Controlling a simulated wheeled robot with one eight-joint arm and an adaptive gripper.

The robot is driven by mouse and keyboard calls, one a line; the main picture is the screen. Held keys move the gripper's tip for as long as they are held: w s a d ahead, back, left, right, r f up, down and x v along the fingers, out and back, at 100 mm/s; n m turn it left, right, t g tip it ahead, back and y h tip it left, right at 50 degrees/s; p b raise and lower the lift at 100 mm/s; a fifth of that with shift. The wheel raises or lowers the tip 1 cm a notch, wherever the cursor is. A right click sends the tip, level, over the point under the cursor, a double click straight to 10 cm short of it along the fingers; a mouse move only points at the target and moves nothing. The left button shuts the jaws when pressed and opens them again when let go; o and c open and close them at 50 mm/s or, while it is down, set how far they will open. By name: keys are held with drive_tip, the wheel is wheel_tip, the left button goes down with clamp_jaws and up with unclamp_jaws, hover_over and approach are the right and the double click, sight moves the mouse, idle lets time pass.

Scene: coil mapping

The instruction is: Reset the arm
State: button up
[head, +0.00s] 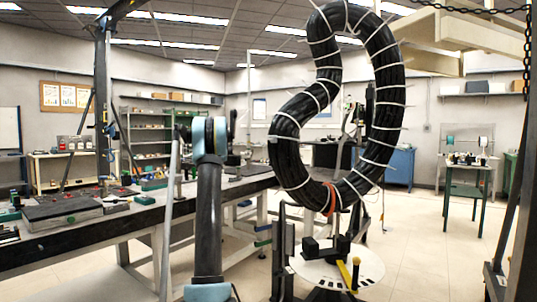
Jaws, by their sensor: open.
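A large black coil (288,127), wrapped with white ties, hangs upright in a twisted loop right of centre. An orange band (329,200) is around its lower end. My arm rises in the foreground left of the coil, with a dark link and light blue joints. Its upper joint stands apart from the coil in the picture. I cannot make out my gripper or its fingers. Dark parts near the upper joint and behind the coil are too small or hidden to tell.
A round white turntable (357,272) with a yellow bar stands below the coil. A long workbench (140,214) with tools runs along the left. A small green table (464,192) is at right. A chain (528,50) hangs at upper right. Floor is clear at right.

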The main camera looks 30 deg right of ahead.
drive_tip(key=s+r+m+t+h, duration=0.3)
drive_tip(key=s+r+m+h, duration=0.35)
drive_tip(key=s+m, duration=0.55)
drive_tip(key=s+a+f+m+g+h, duration=0.1)
drive_tip(key=s+m+h, duration=0.2)
drive_tip(key=s+m, duration=0.25)
drive_tip(key=s+a+f+m+g+h, duration=0.1)
drive_tip(key=s+m+g+h, duration=0.2)
drive_tip(key=s, duration=0.4)
drive_tip(key=s+a+f+m+g+y, duration=0.2)
drive_tip(key=s+a+f+m+g, duration=0.2)
drive_tip(key=s+f, duration=1)
drive_tip(key=s+a+f+m+g+y, duration=0.1)
drive_tip(key=s+a+f+m+g, duration=0.4)
drive_tip(key=s+a+f+m, duration=0.4)
drive_tip(key=s+a+f+m+g+y, duration=0.2)
drive_tip(key=s+a+f+m+g, duration=0.2)
drive_tip(key=s+f, duration=1.6)
drive_tip(key=s+a+m, duration=0.2)
drive_tip(key=s+a, duration=0.1)
drive_tip(key=s, duration=0.7)
drive_tip(key=shift+s+a+f+m+y, duration=0.2)
drive_tip(key=shift+s+a+m+y, duration=0.05)
drive_tip(key=shift+s+m+y, duration=0.15)
